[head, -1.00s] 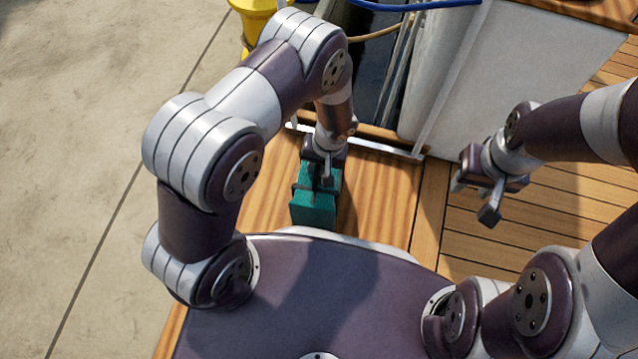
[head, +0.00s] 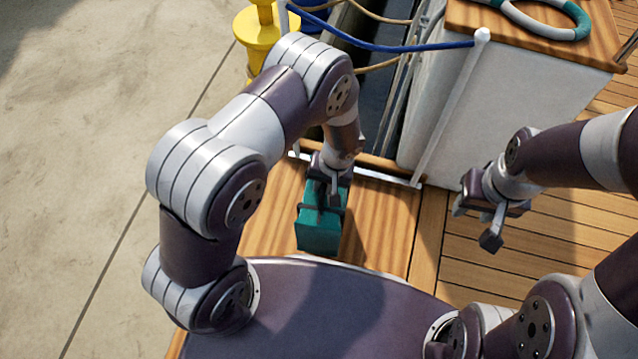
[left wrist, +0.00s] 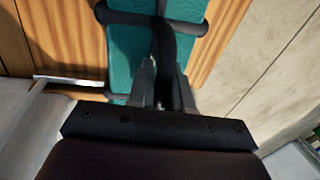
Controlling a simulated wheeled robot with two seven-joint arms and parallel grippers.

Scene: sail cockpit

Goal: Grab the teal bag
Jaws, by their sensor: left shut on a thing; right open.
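The teal bag (head: 320,230) is a boxy bag with dark straps, below my left gripper (head: 327,198) in the head view. My left gripper is shut on its dark strap or handle. In the left wrist view the teal bag (left wrist: 185,48) lies just beyond the fingers, and the dark handle (left wrist: 164,50) runs down between them. Whether the bag touches the wooden deck is hard to tell. My right gripper (head: 475,222) is open and empty over the deck planks at the right.
A white cabin wall (head: 520,120) with a wooden top carries a ring buoy (head: 540,22). A white post and blue rope (head: 400,47) stand behind the bag. A yellow bollard (head: 256,28) is at the upper left, on pale concrete (head: 90,150). Slatted deck (head: 540,255) is clear at right.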

